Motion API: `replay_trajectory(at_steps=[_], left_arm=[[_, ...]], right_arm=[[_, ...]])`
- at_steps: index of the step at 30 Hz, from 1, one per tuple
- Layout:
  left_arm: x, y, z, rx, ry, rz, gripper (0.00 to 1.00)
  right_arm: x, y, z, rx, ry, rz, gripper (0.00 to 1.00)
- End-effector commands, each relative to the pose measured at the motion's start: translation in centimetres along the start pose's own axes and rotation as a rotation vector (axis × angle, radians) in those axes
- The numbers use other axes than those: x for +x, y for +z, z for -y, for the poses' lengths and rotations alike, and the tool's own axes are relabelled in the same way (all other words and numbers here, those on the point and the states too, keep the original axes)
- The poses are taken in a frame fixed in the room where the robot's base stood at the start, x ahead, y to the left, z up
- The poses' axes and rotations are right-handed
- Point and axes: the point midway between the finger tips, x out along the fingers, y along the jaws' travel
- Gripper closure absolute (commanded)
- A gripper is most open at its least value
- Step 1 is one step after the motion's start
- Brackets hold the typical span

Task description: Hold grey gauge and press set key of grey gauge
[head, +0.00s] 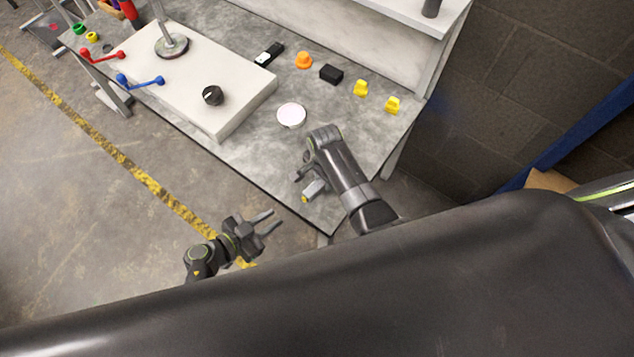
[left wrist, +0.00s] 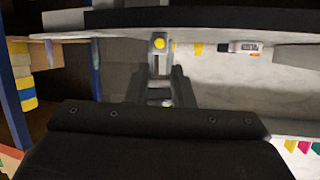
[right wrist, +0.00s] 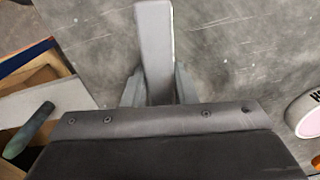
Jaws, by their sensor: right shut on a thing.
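The grey gauge (head: 315,188) is in my right gripper (head: 306,178), held over the near corner of the workbench. Its yellow key (head: 305,199) shows on the end toward my left gripper. In the right wrist view the gauge (right wrist: 155,45) is a plain grey bar between the fingers. My left gripper (head: 272,221) is open and empty, off the bench edge to the left of the gauge and apart from it. In the left wrist view the gauge (left wrist: 159,62) with its round yellow key (left wrist: 160,44) stands ahead of the left fingers. Its display is not visible.
The bench (head: 255,140) carries a pale block (head: 185,75) with a black knob (head: 212,95), a white disc (head: 291,115), a black device (head: 269,54), an orange piece (head: 304,60), a black box (head: 331,74) and yellow pieces (head: 361,88).

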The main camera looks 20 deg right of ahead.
Motion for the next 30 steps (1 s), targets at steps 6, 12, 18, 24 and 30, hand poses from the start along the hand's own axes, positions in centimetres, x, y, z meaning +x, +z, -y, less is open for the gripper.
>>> replay_trajectory(at_steps=[6, 12, 18, 24, 30], left_arm=[[-0.7, 0.3, -0.1, 0.176, -0.006, 0.002, 1.00], [-1.8, 0.6, -0.3, 0.482, -0.016, 0.006, 1.00], [-3.0, 0.9, -0.5, 0.797, -0.024, 0.013, 1.00], [-4.0, 1.1, -0.7, 1.107, -0.030, 0.022, 1.00], [-4.9, 1.3, -0.8, 1.352, -0.033, 0.030, 1.00]], right_arm=[[0.0, 0.0, 0.0, 0.000, 0.000, 0.000, 1.00], [0.0, 0.0, 0.0, 0.000, 0.000, 0.000, 1.00], [0.0, 0.0, 0.0, 0.000, 0.000, 0.000, 1.00], [0.0, 0.0, 0.0, 0.000, 0.000, 0.000, 1.00], [0.0, 0.0, 0.0, 0.000, 0.000, 0.000, 1.00]])
